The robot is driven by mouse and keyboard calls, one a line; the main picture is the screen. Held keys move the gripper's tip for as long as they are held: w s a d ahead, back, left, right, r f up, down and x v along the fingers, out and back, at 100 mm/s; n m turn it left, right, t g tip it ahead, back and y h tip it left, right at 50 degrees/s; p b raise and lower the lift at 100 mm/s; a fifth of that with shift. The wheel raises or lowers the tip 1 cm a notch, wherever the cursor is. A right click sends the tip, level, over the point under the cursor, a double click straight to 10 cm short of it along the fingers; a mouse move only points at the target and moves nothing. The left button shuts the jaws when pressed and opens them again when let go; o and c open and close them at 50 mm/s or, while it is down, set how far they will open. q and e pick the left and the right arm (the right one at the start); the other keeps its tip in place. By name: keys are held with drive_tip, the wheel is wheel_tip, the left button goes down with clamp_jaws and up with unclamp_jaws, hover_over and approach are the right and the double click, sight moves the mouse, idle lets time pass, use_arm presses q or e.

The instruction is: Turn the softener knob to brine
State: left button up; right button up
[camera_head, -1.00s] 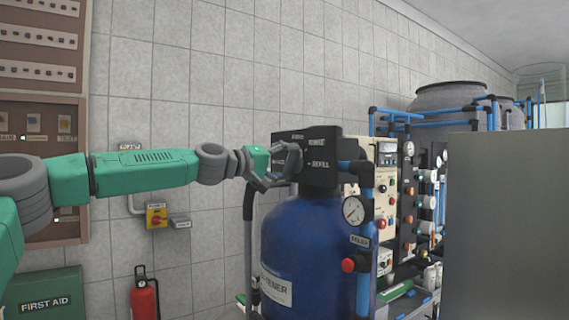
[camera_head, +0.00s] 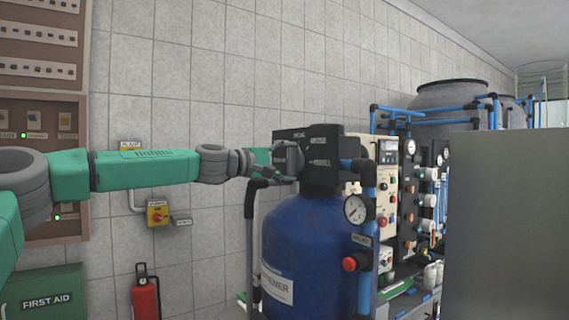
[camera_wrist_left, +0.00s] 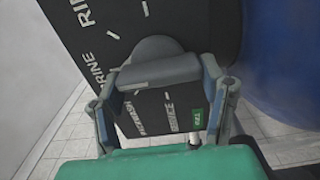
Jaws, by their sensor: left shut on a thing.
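The blue softener tank (camera_head: 305,245) stands in the middle of the head view with a black control head (camera_head: 320,145) on top. My left gripper (camera_head: 280,163) is at the front of that head. In the left wrist view its two fingers (camera_wrist_left: 160,90) are shut on the grey softener knob (camera_wrist_left: 157,70), one finger at each end of its bar. The black face (camera_wrist_left: 85,20) around the knob carries white labels; BRINE is to the upper left, with RINSE above it, and others below. Where the knob points cannot be told. My right gripper is not in view.
A pressure gauge (camera_head: 355,209) and a red knob (camera_head: 349,264) on blue pipes sit right of the tank. A panel rack (camera_head: 388,200) stands behind. A large grey surface (camera_head: 500,230) fills the right side. The tiled wall (camera_head: 190,70) is at the back.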

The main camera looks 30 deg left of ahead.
use_arm(q)
drive_tip(key=shift+d+f, duration=0.35)
drive_tip(key=shift+f, duration=0.1)
drive_tip(key=o, duration=1.1)
drive_tip(key=shift+w, duration=0.1)
drive_tip(key=shift+w+d, duration=0.2)
drive_tip(key=shift+w, duration=0.2)
drive_tip(key=shift+s+r, duration=0.15)
drive_tip(key=shift+r, duration=0.15)
drive_tip(key=shift+s+a, duration=0.3)
drive_tip(key=shift+a, duration=0.1)
drive_tip(key=shift+v, duration=5.65)
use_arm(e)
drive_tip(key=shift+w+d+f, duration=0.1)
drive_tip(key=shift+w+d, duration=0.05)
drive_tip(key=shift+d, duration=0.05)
use_arm(q)
drive_tip(key=shift+d+f, duration=0.1)
drive_tip(key=shift+d, duration=0.1)
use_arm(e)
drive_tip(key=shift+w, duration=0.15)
